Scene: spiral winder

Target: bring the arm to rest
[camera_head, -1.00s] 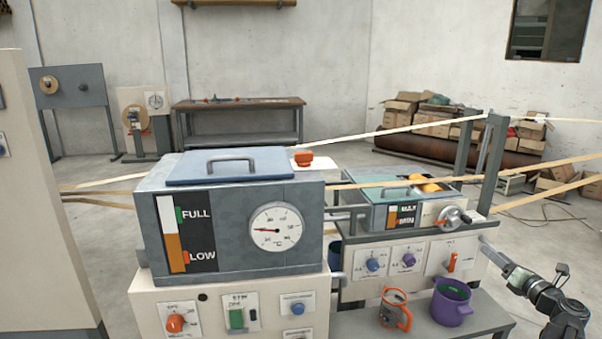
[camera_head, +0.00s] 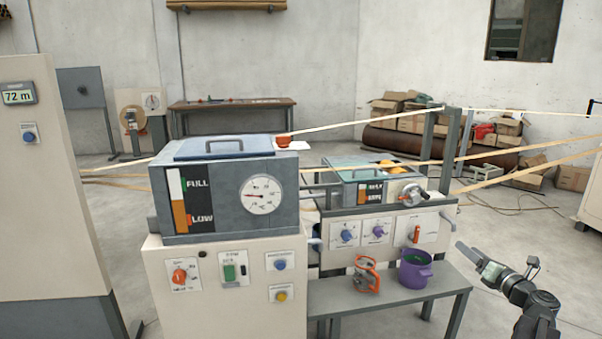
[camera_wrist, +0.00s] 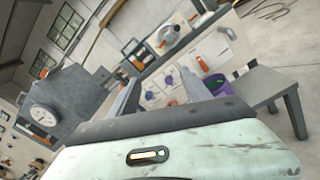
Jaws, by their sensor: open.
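My arm reaches in from the lower right of the head view, with my gripper (camera_head: 470,253) in front of the right end of the grey side table, apart from everything. In the wrist view my gripper (camera_wrist: 165,98) has its two fingers spread with nothing between them. Beyond them are the panel with knobs, the purple pot (camera_wrist: 216,84) and the grey table (camera_wrist: 265,85), tilted in the picture.
The grey bench (camera_head: 390,297) carries an orange-handled jug (camera_head: 366,275) and the purple pot (camera_head: 415,270). The tank with a dial (camera_head: 225,195) and the smaller bath (camera_head: 362,185) stand left of my arm. Tapes (camera_head: 530,172) run rightward. Floor around my arm is clear.

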